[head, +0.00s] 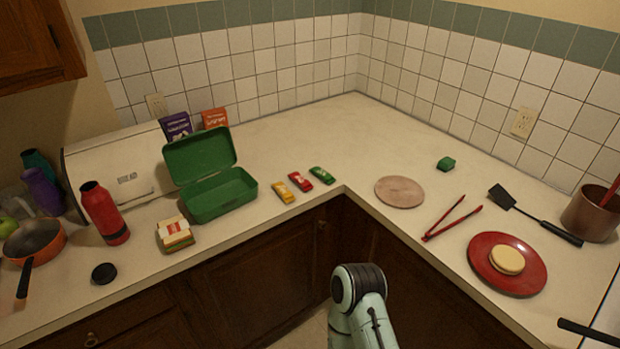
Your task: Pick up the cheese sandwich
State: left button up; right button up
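A stacked square sandwich (175,233) in a wrapper with a red-and-white label sits near the counter's front edge at the left, in front of the green lunchbox. Yellowish layers show at its sides; I cannot tell the filling for sure. A pale round bun-like stack (507,260) lies on a red plate (483,251) at the right. Neither of my grippers shows in the head view; only a pale green arm link of mine with a dark joint is visible at the bottom middle.
An open green lunchbox (222,196) stands behind the sandwich. A red bottle (104,213) and black lid (104,273) are at its left. Small packets (300,181), a round board (400,192), red tongs (452,219) and a spatula (530,213) lie rightward. Clear counter lies between.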

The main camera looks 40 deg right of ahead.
aim_at(176, 232)
jog(key=i+l+u, duration=0.25)
jog(key=u, duration=0.2)
jog(key=i+l+u, duration=0.2)
jog(key=l+u, duration=0.25)
